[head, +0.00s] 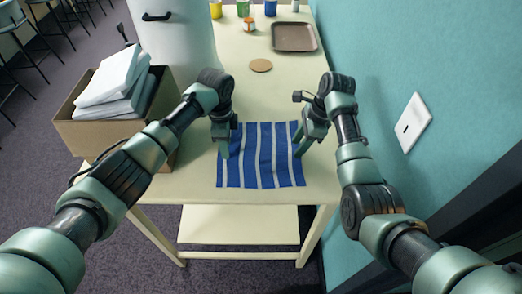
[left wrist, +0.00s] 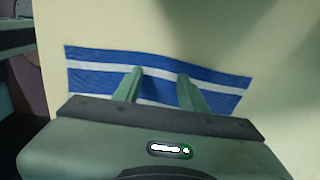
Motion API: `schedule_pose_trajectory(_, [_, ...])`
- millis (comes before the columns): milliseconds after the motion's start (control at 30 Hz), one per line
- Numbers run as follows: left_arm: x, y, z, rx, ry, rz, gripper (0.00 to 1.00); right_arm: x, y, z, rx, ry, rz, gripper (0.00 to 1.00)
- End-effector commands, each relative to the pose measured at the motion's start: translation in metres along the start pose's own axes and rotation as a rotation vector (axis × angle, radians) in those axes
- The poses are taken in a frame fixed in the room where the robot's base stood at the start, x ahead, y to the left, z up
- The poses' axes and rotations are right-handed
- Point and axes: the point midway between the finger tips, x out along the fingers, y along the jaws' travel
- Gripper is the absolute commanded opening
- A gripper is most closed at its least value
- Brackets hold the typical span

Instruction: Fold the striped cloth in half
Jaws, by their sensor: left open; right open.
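The striped cloth (head: 258,170), blue with white stripes, lies flat and spread out near the front of the cream table. My left gripper (head: 224,152) is over the cloth's left edge. In the left wrist view, the open fingers of the left gripper (left wrist: 158,84) reach over the striped cloth (left wrist: 100,66), with nothing between them. My right gripper (head: 301,148) is open at the cloth's right edge. I cannot tell whether either gripper's fingertips touch the cloth. The arms hide small parts of the cloth's far corners.
A round cork coaster (head: 261,65) and a brown tray (head: 294,37) lie farther back on the table (head: 262,98). A cardboard box (head: 105,135) of white packets is at left. A teal wall (head: 390,60) borders the right side.

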Motion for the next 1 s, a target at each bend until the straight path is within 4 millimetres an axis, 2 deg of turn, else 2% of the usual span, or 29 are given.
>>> schedule_pose_trajectory(100, [0.0032, 0.0, -0.0001, 0.0, 0.0, 0.0, 0.42, 0.0031, 0.0, -0.0011, 0.0, 0.0, 0.0, 0.42])
schedule_pose_trajectory(400, [0.0027, 0.0002, 0.0, 0.0, 0.0, 0.001, 0.0, 0.0031, 0.0005, -0.0013, 0.001, 0.001, 0.002, 0.0])
schedule_pose_trajectory(800, [0.0025, 0.0002, 0.0002, 0.0, 0.0, 0.001, 0.0, 0.0034, 0.0011, -0.0014, 0.001, 0.001, 0.004, 0.0])
schedule_pose_trajectory(1000, [-0.0049, 0.0001, 0.0003, 0.0, 0.0, 0.0, 0.0, -0.0038, 0.0009, 0.0007, 0.001, 0.001, 0.003, 0.0])
